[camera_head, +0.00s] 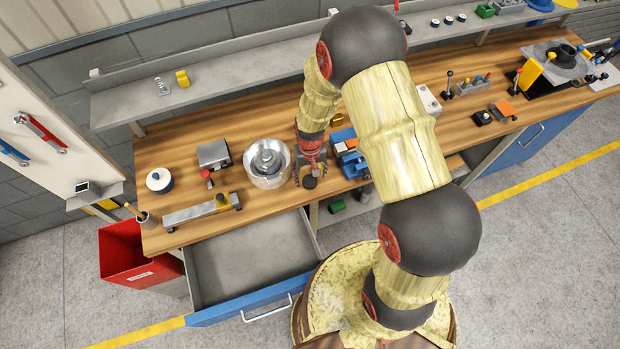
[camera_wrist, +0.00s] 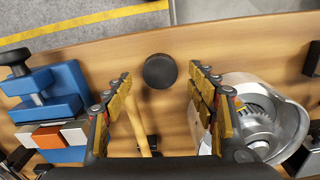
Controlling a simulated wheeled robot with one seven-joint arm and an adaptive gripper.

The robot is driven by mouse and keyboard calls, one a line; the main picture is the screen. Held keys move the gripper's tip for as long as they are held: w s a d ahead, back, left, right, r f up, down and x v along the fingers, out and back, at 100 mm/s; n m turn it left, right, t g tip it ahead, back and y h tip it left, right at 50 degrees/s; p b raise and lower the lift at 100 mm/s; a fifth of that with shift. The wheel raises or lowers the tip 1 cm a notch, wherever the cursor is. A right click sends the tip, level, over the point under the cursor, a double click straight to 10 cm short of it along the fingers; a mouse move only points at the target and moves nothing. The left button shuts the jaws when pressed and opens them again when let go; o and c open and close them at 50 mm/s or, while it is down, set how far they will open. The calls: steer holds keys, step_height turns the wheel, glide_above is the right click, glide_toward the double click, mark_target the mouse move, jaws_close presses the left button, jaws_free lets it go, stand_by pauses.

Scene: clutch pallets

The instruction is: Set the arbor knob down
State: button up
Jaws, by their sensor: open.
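The arbor knob, seen as a round black knob (camera_wrist: 160,71), sits on the wooden bench top near its front edge. It also shows in the head view (camera_head: 309,182), just below my gripper (camera_head: 309,170). In the wrist view my gripper (camera_wrist: 161,84) is open, with its two padded fingers spread left and right. The knob appears between and just beyond the fingertips, with a clear gap on each side. No finger is seen touching it. What is under the knob is hidden.
A round metal housing with a gear (camera_head: 267,180) stands close left of my gripper. A blue vise (camera_head: 352,164) stands close right. A tan handle (camera_wrist: 139,125) lies between the fingers in the wrist view. An open drawer (camera_head: 250,255) juts out at the front left.

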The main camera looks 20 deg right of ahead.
step_height(320, 180, up, 9)
step_height(320, 180, up, 11)
steer(key=t, duration=0.1)
glide_above(310, 181)
steer(key=s+r+t, duration=0.2)
steer(key=s+r, duration=0.2)
steer(key=r, duration=0.5)
steer(key=s+r+n+t, duration=0.1)
steer(key=s+r+t, duration=0.1)
steer(key=s+r, duration=1.1)
steer(key=shift+s+r+t, duration=0.2)
steer(key=shift+s+t, duration=0.1)
steer(key=shift+s, duration=0.4)
